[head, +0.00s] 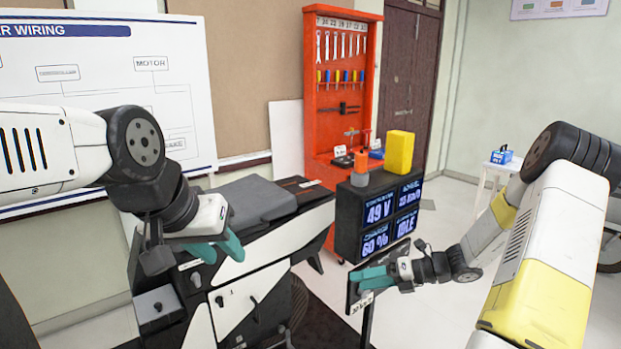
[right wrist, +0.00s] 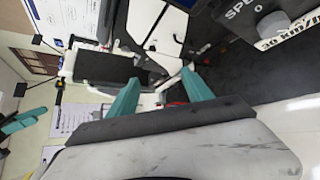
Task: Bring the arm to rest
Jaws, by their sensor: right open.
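My left gripper (head: 226,258) hangs at the left of the head view, in front of the white and black chassis rig (head: 250,305). Its two teal fingers look apart, with nothing seen between them. My right gripper (head: 362,279) is right of the rig, by a small dark panel with a white label (head: 361,302); whether they touch is unclear. In the right wrist view its teal fingers (right wrist: 160,85) are wide apart and empty, with parts of the rig beyond them.
A dark display box (head: 380,215) with lit readouts carries a yellow block (head: 399,152) and an orange-topped item (head: 359,168). Behind stands an orange tool cabinet (head: 341,25). A white stand (head: 487,188) with a blue box is at the right. Pale floor is clear between.

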